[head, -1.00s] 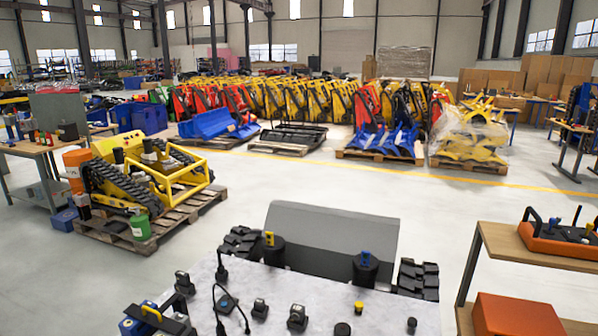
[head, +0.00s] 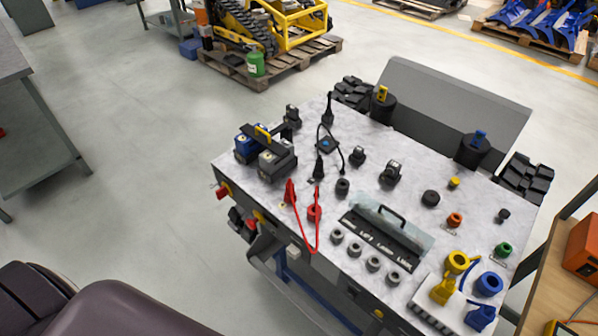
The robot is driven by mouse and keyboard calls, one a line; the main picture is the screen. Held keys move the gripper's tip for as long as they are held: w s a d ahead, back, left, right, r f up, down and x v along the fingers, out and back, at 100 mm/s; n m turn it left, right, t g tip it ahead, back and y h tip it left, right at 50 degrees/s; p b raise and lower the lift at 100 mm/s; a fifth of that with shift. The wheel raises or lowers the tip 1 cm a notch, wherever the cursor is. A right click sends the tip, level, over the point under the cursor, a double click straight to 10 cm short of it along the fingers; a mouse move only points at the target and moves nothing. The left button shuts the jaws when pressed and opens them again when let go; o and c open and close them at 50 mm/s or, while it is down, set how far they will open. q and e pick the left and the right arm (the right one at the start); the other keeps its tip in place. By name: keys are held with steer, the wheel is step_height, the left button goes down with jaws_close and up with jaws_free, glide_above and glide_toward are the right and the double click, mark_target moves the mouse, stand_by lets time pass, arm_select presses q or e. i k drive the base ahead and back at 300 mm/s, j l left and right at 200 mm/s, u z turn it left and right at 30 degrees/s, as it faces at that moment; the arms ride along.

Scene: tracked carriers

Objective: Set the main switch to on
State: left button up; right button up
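The tracked carrier's grey marbled top panel (head: 330,165) fills the middle of the head view, with many knobs and sockets on it. A red round part (head: 314,212) sits on the top near a red cable (head: 304,245) with clamp-like ends. Neither gripper is in view; only smooth dark parts of my own body show at bottom left.
A clear-covered tray with a black handle (head: 392,214) lies on the top. Two batteries (head: 277,157) stand at its left corner. A wooden bench (head: 560,285) is close on the right, a grey table (head: 40,110) at far left. The floor left of the carrier is clear.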

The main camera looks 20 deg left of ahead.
mark_target(222, 192)
steer(key=u, duration=1.05)
